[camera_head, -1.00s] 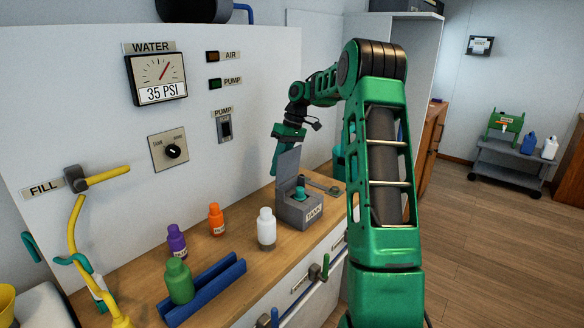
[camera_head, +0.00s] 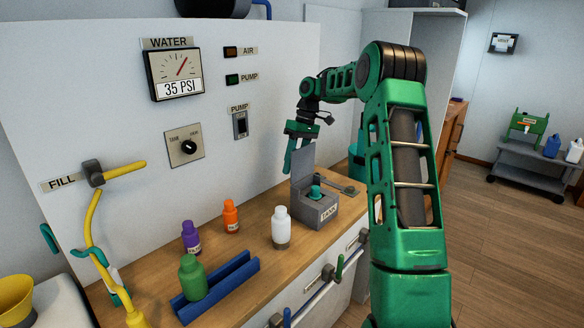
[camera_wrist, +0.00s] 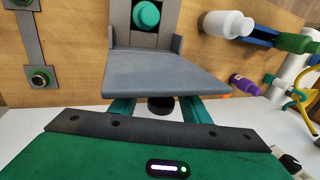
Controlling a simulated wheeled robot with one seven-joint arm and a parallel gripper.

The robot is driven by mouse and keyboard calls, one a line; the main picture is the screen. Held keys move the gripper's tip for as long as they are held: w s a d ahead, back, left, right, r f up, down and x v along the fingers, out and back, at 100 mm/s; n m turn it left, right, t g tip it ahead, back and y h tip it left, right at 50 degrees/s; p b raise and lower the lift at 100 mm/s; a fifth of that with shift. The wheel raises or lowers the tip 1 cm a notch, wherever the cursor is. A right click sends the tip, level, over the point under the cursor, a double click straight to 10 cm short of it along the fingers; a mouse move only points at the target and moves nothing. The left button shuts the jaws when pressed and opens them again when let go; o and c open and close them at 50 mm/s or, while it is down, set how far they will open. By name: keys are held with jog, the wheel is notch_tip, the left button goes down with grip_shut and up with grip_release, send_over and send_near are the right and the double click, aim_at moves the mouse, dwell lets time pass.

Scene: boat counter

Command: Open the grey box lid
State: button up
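The grey box (camera_head: 316,211), labelled TANK, stands on the wooden counter with its grey lid (camera_head: 302,170) raised nearly upright at the back. A teal round cap shows inside the box, also in the wrist view (camera_wrist: 147,15). My gripper (camera_head: 290,160) points down just behind and left of the raised lid.
A white bottle (camera_head: 281,228) stands left of the box. Orange (camera_head: 231,216), purple (camera_head: 191,237) and green (camera_head: 193,278) bottles stand further left, the green one by a blue rack (camera_head: 216,287). The wall panel rises behind.

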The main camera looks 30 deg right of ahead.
jog(key=v, duration=1)
jog(key=shift+r, duration=0.3)
jog(key=shift+w, duration=0.1)
